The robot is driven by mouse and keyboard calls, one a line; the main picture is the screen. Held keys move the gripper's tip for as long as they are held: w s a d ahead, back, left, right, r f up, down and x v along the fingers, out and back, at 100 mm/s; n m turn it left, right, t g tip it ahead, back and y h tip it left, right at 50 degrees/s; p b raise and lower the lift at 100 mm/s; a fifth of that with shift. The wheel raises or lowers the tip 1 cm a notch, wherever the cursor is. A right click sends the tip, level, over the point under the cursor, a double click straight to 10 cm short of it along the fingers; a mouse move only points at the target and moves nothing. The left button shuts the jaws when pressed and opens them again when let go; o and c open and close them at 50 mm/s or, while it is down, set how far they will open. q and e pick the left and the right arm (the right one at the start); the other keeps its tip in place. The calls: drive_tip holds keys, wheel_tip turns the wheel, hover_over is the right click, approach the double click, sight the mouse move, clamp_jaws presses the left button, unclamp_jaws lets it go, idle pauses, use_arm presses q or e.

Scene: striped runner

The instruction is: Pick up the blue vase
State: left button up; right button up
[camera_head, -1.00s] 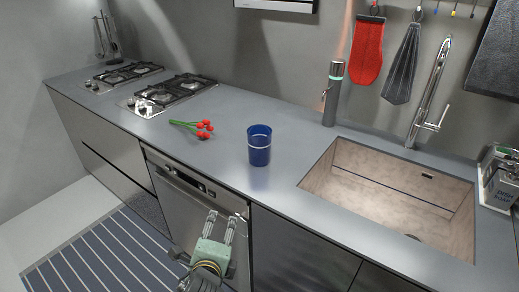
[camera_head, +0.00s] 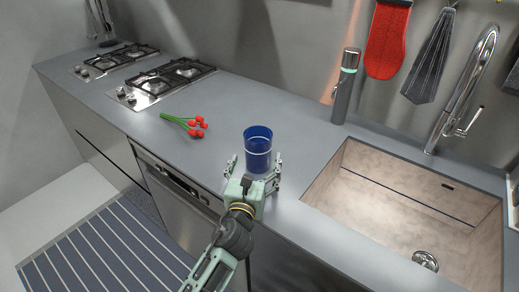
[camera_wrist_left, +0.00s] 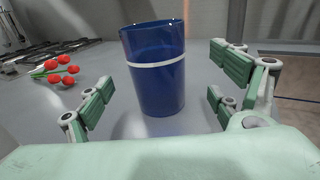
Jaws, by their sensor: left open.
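The blue vase (camera_head: 258,148), a dark blue cylinder with a white band near its top, stands upright on the grey counter. My left gripper (camera_head: 254,166) is open at counter height, with its fingers to either side of the vase's near, lower part. In the left wrist view the vase (camera_wrist_left: 156,70) stands between the spread fingers of the left gripper (camera_wrist_left: 160,98), closer to the left finger at its base than to the right ones. I see no finger clearly touching it. My right gripper is not in view.
Red flowers with green stems (camera_head: 195,125) lie left of the vase. The sink (camera_head: 405,195) opens to the right, and a dark bottle (camera_head: 344,88) stands at the back. Gas burners (camera_head: 165,80) are at the far left. The counter (camera_head: 225,115) behind the vase is clear.

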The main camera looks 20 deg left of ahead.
sight(256, 156)
use_arm(q)
drive_tip(key=w, duration=0.3)
drive_tip(key=shift+w+a+r+p, duration=0.1)
drive_tip(key=shift+a+r+p, duration=0.1)
drive_tip(key=shift+a+p, duration=0.15)
drive_tip(key=shift+w+a, duration=0.2)
drive_tip(key=shift+w, duration=1)
drive_tip(key=shift+w+a+f, duration=0.1)
drive_tip(key=shift+w, duration=0.5)
drive_tip(key=c, duration=1.6)
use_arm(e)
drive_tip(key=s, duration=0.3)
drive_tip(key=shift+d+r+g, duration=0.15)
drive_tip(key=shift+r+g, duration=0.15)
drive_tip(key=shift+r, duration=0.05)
